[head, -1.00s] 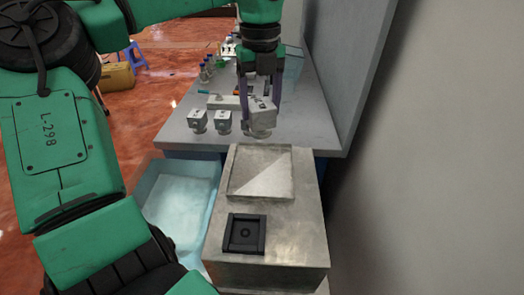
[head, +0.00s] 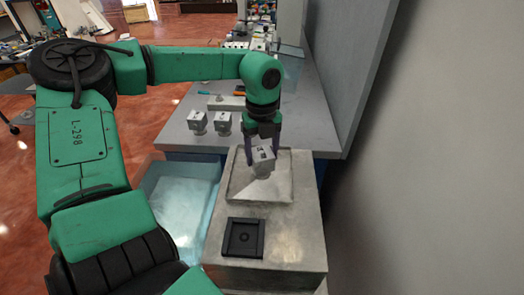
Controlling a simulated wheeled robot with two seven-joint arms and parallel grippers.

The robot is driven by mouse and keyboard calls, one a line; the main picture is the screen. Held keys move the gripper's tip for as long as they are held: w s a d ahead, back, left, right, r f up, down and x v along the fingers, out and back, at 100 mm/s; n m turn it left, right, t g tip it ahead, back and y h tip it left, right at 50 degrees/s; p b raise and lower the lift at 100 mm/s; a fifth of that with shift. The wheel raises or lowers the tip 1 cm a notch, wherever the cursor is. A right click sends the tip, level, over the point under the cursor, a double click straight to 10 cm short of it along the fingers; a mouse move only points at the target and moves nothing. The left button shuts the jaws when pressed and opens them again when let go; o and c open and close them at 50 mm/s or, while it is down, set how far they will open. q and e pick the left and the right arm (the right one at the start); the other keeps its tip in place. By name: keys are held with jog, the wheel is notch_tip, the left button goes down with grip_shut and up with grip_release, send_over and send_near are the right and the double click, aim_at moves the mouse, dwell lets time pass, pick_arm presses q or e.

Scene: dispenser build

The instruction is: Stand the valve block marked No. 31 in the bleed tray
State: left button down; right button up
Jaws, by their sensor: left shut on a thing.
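My left gripper (head: 263,148) is shut on a grey valve block (head: 264,161) with a dark mark on its face, too small to read surely. The block is slightly tilted and held over the shallow square recess of a grey metal stand, which looks like the bleed tray (head: 234,192). Whether the block touches the recess floor I cannot tell. Two similar valve blocks stand on the grey table behind, a left one (head: 197,121) and a right one (head: 222,122). My right gripper is not in view.
A black square fixture (head: 232,250) sits on the front of the metal stand. A translucent blue bin (head: 165,225) is left of it. The grey table (head: 310,125) has small items at its back. A wall (head: 440,150) closes the right side.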

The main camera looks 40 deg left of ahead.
aim_at(262, 153)
pick_arm(q)
jog(key=shift+f, duration=0.1)
grip_release()
jog(key=shift+r, duration=0.4)
notch_tip(262, 153, up, 12)
jog(key=shift+f+b, duration=0.2)
jog(key=shift+b, duration=0.55)
jog(key=shift+s, duration=0.1)
